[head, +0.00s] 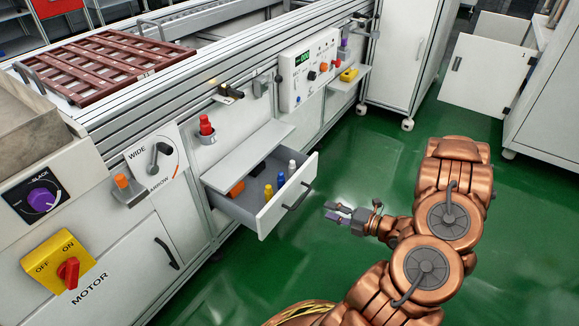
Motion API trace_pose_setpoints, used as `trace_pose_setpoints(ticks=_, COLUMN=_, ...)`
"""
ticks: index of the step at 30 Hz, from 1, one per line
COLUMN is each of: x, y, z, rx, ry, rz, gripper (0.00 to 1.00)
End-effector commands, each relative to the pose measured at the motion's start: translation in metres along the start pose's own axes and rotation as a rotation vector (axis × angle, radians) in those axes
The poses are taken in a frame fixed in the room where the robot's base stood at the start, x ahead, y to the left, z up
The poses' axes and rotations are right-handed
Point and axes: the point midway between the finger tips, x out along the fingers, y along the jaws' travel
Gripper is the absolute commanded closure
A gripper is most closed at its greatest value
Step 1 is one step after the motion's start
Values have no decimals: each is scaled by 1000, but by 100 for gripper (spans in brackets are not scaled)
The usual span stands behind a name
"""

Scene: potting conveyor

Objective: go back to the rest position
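My gripper (331,211) is in the head view, right of centre, over the green floor. Its two fingers point left and look apart, with nothing seen between them. It is to the right of an open drawer (248,215) and apart from the drawer's front handle (297,197). My copper-coloured arm is bent at the lower right.
The drawer holds blue (268,192), yellow (281,180) and white (291,167) pieces and an orange piece (237,188). Above it are a shelf and a red knob (206,126). A white cabinet (403,50) stands behind. The green floor (355,145) around my gripper is clear.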

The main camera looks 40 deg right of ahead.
Motion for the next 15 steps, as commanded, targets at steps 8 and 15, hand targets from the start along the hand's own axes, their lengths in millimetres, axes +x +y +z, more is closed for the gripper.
trace_pose_setpoints(ticks=8, x=1, y=4, z=3, rx=0, ry=-4, rz=-23, gripper=63)
trace_pose_setpoints(ticks=15, x=5, y=36, z=42, rx=14, ry=-80, rz=-259, gripper=63)
